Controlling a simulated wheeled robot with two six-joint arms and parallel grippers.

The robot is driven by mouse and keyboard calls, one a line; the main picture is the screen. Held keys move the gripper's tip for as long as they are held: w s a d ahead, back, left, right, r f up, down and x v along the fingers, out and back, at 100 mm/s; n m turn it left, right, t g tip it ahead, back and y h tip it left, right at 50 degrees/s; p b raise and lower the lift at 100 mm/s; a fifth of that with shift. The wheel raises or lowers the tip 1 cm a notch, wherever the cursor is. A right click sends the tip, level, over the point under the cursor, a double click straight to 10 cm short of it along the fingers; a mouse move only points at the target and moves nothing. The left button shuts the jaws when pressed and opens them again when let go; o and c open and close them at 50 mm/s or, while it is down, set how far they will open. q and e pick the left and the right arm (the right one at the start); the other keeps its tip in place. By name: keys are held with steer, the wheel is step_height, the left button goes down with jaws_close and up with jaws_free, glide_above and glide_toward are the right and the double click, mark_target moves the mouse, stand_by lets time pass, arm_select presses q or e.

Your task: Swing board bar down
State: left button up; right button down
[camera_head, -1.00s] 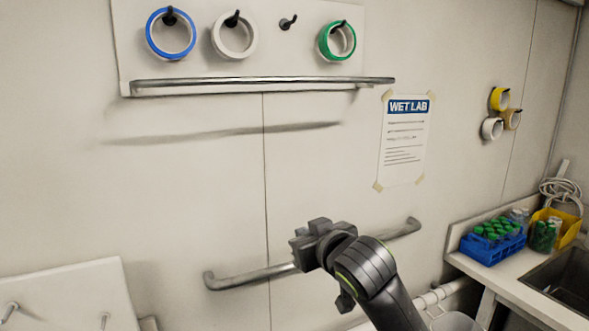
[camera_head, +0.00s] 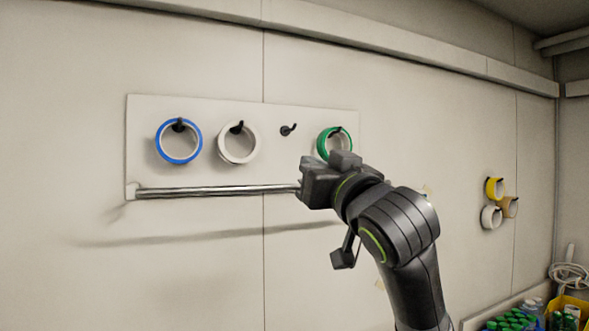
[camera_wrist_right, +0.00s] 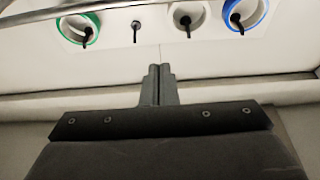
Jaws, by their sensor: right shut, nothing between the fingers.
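The board (camera_head: 270,120) is a pale panel on the wall. Its metal bar (camera_head: 215,191) runs roughly level along the lower edge, its left end by the board's lower left corner; my right gripper and arm hide its right part. The bar also crosses the top of the right wrist view (camera_wrist_right: 70,10). My right gripper (camera_head: 318,176) is raised in front of the board's lower right part, shut and empty. Its closed fingers show in the right wrist view (camera_wrist_right: 158,84), apart from the bar in that picture. Contact cannot be told from the head view. My left gripper is out of view.
Blue (camera_head: 160,152), white (camera_head: 223,152) and green (camera_head: 323,142) tape rolls hang on board pegs; one peg (camera_head: 288,130) is empty. More rolls (camera_head: 495,189) hang at right. Green-capped bottles (camera_head: 515,322) stand at lower right. The wall below the bar's left half is clear.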

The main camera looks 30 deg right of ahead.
step_height(320, 180, up, 3)
steer(key=p, duration=0.5)
glide_above(291, 188)
steer(key=s, duration=0.1)
steer(key=f, duration=0.3)
steer(key=f+p, duration=0.1)
steer(key=shift+s+a+f, duration=0.1)
steer(key=shift+s+f, duration=0.15)
steer(key=shift+f, duration=0.05)
steer(key=f+t+b, duration=0.1)
steer(key=f+b, duration=0.1)
steer(key=b, duration=0.3)
steer(key=f+t+b, duration=0.1)
steer(key=t+b, duration=0.1)
steer(key=b, duration=0.3)
steer(key=shift+s+f, duration=0.2)
steer(key=shift+f, duration=0.2)
steer(key=shift+f+b, duration=0.45)
steer(key=shift+f, duration=0.1)
steer(key=shift+r, duration=0.1)
